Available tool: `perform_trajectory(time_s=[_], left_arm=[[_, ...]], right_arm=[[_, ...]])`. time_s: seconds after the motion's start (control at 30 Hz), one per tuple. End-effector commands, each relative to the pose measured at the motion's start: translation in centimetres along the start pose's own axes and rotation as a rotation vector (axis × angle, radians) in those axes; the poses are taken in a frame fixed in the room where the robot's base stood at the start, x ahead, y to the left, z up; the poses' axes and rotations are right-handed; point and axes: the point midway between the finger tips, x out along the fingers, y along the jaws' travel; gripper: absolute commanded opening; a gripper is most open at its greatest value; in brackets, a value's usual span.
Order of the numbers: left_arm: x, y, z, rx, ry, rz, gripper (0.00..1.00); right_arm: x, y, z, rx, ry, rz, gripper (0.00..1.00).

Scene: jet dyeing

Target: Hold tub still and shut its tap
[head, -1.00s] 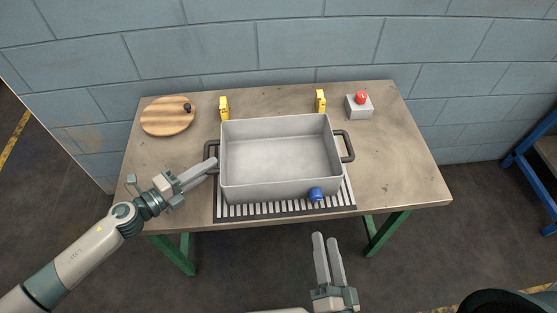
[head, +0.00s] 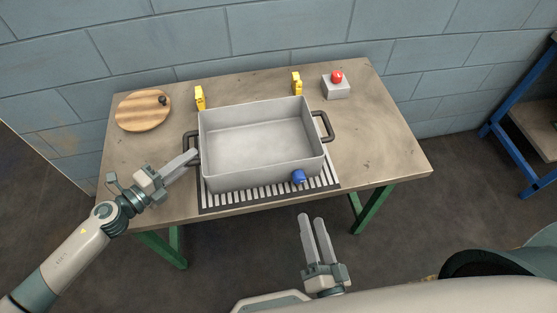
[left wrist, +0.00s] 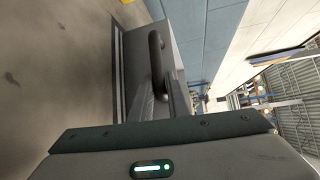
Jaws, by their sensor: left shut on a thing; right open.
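The grey tub (head: 262,143) sits on a slatted drain grate (head: 232,200) on the table. Its blue tap (head: 298,176) is low on the front wall, right of centre. My left gripper (head: 194,155) is shut on the tub's left dark handle (head: 187,142); the handle also shows between the fingers in the left wrist view (left wrist: 156,60). My right gripper (head: 312,218) is open and empty, in front of the table edge, below and slightly right of the tap, apart from it. The right handle (head: 325,126) is free.
Two yellow clamp-like pieces (head: 199,97) (head: 297,83) stand behind the tub. A round wooden board (head: 143,110) with a dark knob lies at the back left. A grey box with a red button (head: 336,77) is at the back right. The right side of the table (head: 385,150) is bare.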

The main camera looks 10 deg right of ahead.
Motion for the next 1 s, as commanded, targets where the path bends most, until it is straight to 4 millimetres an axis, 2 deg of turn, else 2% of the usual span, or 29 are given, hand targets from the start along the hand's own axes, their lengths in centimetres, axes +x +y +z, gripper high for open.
perform_trajectory(time_s=[0.27, 0.8, 1.0], left_arm=[[-0.01, 0.08, -0.05, 0.001, 0.001, 0.001, 0.0], [-0.01, 0.08, -0.05, 0.001, 0.001, 0.001, 0.0], [-0.01, 0.08, -0.05, 0.001, 0.001, 0.001, 0.0]], right_arm=[[0.06, -0.1, -0.1, -0.163, 0.002, -0.002, 0.45], [0.17, -0.29, -0.29, -0.752, 0.003, -0.001, 0.45], [0.17, -0.29, -0.29, -0.849, 0.002, 0.0, 0.45]])
